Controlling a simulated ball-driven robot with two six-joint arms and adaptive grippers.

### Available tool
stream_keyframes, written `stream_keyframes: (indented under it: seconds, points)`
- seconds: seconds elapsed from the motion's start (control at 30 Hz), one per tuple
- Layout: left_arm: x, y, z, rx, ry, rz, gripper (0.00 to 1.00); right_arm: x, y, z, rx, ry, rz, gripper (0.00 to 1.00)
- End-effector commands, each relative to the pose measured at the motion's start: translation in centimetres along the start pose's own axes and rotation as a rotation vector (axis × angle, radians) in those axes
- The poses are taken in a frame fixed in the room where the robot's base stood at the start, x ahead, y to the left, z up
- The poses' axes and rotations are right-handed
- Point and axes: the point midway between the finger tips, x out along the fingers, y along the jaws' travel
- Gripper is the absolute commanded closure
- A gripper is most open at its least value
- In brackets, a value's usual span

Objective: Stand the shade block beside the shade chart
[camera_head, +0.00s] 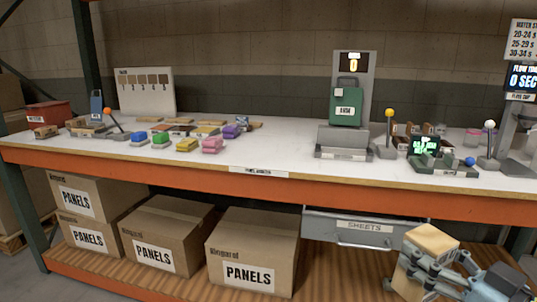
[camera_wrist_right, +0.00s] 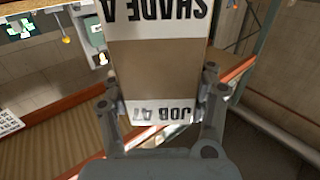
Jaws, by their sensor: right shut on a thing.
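The shade block (camera_head: 432,243) is a tan box at the lower right of the head view, in front of the shelf edge. In the right wrist view the shade block (camera_wrist_right: 158,72) shows brown with white labels reading "SHADE A" and "JOB 47", upside down. My right gripper (camera_head: 425,271) is shut on it, with a finger on each side in the right wrist view (camera_wrist_right: 160,100). The shade chart (camera_head: 146,90) is a pale upright board with a row of brown swatches, at the back left of the worktop. My left gripper is not in view.
The white worktop (camera_head: 277,155) has an orange front edge. Small coloured blocks, including a pink one (camera_head: 212,146), lie before the chart. A green device (camera_head: 345,105) stands right of centre. Cardboard boxes (camera_head: 252,250) and a sheets drawer (camera_head: 365,228) are below. The worktop's middle is clear.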

Motion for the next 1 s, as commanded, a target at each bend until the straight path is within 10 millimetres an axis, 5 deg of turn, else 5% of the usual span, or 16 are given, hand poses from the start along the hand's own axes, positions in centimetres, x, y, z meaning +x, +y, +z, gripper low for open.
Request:
stream_keyframes:
  seconds: [0.1, 0.2, 0.6, 1.0]
  points:
    - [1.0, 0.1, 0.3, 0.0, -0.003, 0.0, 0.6, -1.5, -3.4, -1.3, -0.004, 0.005, -0.056, 0.84]
    - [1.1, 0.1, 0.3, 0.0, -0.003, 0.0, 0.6, -1.8, -4.7, -3.3, -0.005, 0.006, -0.076, 0.84]
    - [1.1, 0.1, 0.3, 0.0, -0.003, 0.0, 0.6, -1.3, -6.7, -11.7, -0.01, 0.008, -0.098, 0.84]
    - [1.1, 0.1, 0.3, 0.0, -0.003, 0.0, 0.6, -1.2, -6.3, -13.3, -0.002, 0.003, -0.077, 0.84]
